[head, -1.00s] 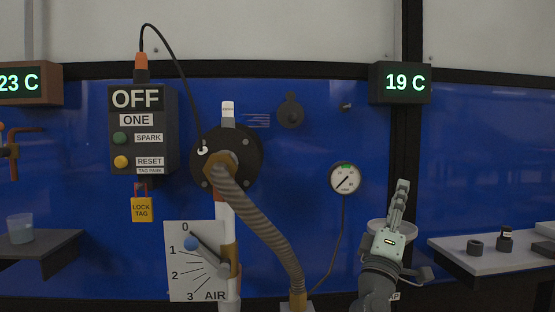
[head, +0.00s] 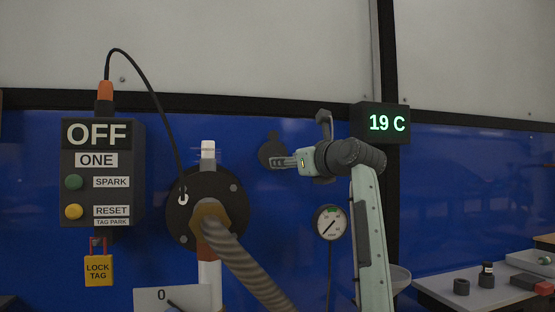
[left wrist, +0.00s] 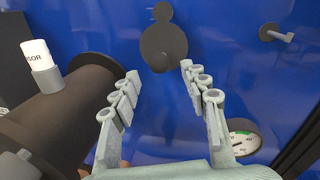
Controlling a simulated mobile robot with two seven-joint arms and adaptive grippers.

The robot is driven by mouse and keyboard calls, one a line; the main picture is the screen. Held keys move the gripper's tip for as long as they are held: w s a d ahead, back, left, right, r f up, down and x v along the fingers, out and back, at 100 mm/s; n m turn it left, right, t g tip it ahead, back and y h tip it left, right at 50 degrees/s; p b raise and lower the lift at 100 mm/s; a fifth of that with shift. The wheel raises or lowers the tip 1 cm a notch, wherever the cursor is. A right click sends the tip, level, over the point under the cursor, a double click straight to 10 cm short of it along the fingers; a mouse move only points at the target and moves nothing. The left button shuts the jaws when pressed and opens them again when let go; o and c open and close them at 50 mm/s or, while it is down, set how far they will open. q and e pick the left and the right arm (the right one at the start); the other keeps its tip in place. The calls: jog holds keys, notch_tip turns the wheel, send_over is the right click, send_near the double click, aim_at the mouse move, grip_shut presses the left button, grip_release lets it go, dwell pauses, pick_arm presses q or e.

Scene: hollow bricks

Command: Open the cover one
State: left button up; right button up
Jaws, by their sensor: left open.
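A dark round cover (head: 267,152) with a smaller round tab above it is on the blue wall panel, right of the large black flange. My left gripper partly hides it in the head view. The cover also shows in the left wrist view (left wrist: 163,48), top centre, with its small tab upward. My left gripper (head: 296,139) is in front of the panel, just right of the cover. In the left wrist view my left gripper (left wrist: 159,72) is open and empty, its fingertips on either side below the cover. Contact cannot be told. My right gripper is out of view.
A black flange (head: 177,213) with a ribbed hose (head: 250,270) sticks out left of the cover. A control box (head: 103,173) reading OFF and ONE is further left. A gauge (head: 330,222) is below right. A shelf (head: 440,290) with small parts stands right.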

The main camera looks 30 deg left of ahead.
aim_at(276, 155)
pick_arm(q)
jog(key=shift+p+x, duration=0.3)
jog(key=shift+x, duration=2.05)
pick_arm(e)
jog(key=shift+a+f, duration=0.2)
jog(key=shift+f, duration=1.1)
pick_arm(q)
jog(key=shift+c, duration=0.4)
grip_shut()
